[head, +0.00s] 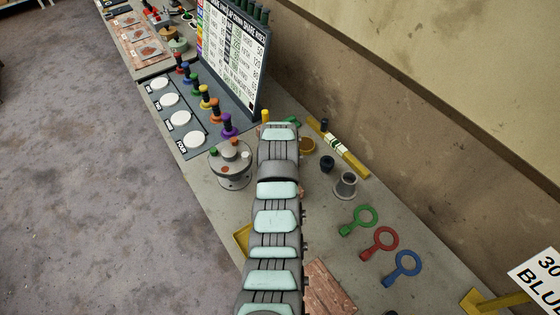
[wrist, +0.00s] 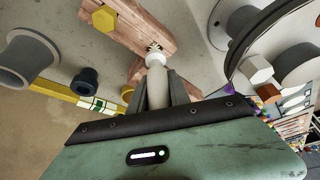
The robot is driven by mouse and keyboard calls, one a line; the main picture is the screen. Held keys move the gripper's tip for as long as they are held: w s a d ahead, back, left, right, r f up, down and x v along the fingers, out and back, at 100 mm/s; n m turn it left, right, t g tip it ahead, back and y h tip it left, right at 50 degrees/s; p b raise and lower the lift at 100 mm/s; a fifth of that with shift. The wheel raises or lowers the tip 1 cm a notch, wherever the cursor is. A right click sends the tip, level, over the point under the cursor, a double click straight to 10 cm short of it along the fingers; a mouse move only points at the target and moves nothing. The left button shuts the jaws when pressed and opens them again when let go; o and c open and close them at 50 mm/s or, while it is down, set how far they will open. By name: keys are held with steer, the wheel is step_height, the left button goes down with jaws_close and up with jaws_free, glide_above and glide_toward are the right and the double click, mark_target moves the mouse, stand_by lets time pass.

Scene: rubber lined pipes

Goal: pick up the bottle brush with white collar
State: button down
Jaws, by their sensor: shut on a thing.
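The bottle brush with white collar (wrist: 156,59) is between the fingers of my gripper (wrist: 157,84) in the wrist view. Its pale collar and handle point away from the palm, with short tan bristles at the far tip. My gripper is shut on it. The brush tip overlaps a reddish wooden piece (wrist: 127,22) in this view; I cannot tell whether they touch. In the head view my arm hides the gripper and the brush.
A grey round fixture (head: 232,165) stands left of my arm. To the right are a grey flanged pipe (head: 346,186), a dark ring (head: 327,164), a yellow bar (head: 338,147), and green (head: 364,217), red (head: 385,239) and blue (head: 407,264) ring tools. A sign board (head: 236,55) stands behind.

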step_height(320, 180, up, 22)
steer(key=b, duration=0.1)
steer(key=shift+r, duration=0.25)
stand_by(0.4)
stand_by(0.8)
